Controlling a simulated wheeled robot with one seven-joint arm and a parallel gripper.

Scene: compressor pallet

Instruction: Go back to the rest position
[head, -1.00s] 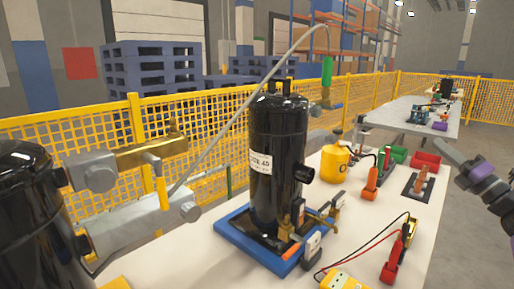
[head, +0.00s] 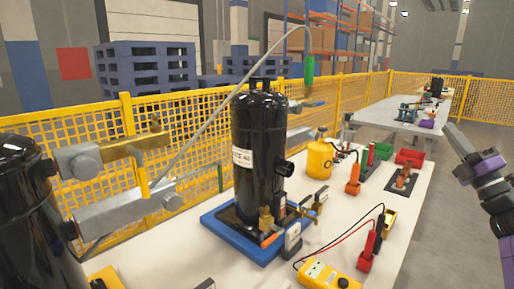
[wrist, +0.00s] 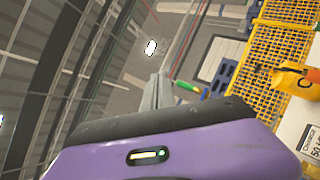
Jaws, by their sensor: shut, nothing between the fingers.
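My gripper (head: 451,130) is at the right edge of the head view, raised and pointing up and to the left. Its fingers are together and empty, clear of the table. In the wrist view the closed grey fingers (wrist: 158,90) stick out beyond the purple wrist body. The black compressor (head: 259,150) stands upright on a blue pallet (head: 232,240) on the white table (head: 345,225). My gripper is well to the right of it and touches nothing.
A yellow canister (head: 319,158), red-handled tools and a yellow meter (head: 325,278) with leads lie on the table. Yellow mesh fencing (head: 90,170) runs behind. A second table (head: 400,122) is at the back right. Open floor lies right of the white table.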

